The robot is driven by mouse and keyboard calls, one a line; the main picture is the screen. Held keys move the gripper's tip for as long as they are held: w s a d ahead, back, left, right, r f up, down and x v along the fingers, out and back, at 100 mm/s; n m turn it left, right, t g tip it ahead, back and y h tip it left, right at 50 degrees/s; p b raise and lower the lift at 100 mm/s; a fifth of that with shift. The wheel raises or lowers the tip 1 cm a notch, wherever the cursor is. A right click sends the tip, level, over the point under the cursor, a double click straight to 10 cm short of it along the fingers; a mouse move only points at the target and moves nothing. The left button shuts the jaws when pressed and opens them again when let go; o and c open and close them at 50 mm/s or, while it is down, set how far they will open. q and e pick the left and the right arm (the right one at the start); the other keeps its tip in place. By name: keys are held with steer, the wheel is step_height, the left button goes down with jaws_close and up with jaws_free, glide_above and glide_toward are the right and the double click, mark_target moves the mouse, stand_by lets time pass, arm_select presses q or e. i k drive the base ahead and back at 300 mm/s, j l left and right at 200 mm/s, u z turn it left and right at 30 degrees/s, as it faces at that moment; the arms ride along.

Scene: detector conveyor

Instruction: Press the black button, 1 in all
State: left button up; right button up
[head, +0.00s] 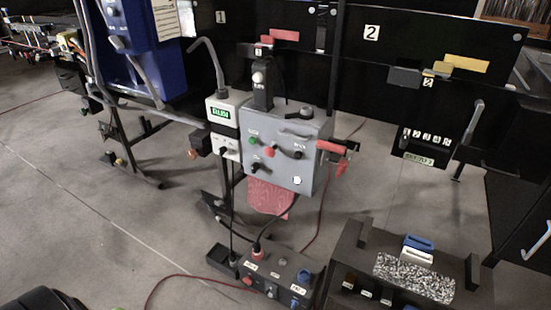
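A grey control box (312,135) stands on a post near the middle of the view. Its front face carries a green button (253,141), a red button (269,152) and small black controls, one right of the red button (298,155) and one at the lower left (257,168). They are too small to tell which is a push button and which is a knob or switch. Neither of my grippers is in view, and nothing of mine touches the box.
A white unit with a green RUN display (220,113) adjoins the box on the left. A red-handled lever (331,147) sticks out on its right. A low control box (283,262) and a dark case (350,255) stand in front. Grey floor (120,240) is open at left.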

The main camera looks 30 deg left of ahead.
mark_target(298, 154)
steer(key=i+j, duration=0.15)
steer(key=j, duration=0.25)
steer(key=i+j, duration=0.1)
steer(key=j, duration=0.25)
steer(key=i+j, duration=0.15)
steer(key=j, duration=0.25)
steer(key=i+j, duration=0.1)
steer(key=j, duration=0.3)
steer(key=i+j, duration=0.15)
steer(key=j, duration=0.25)
steer(key=i+j, duration=0.1)
steer(key=j, duration=0.25)
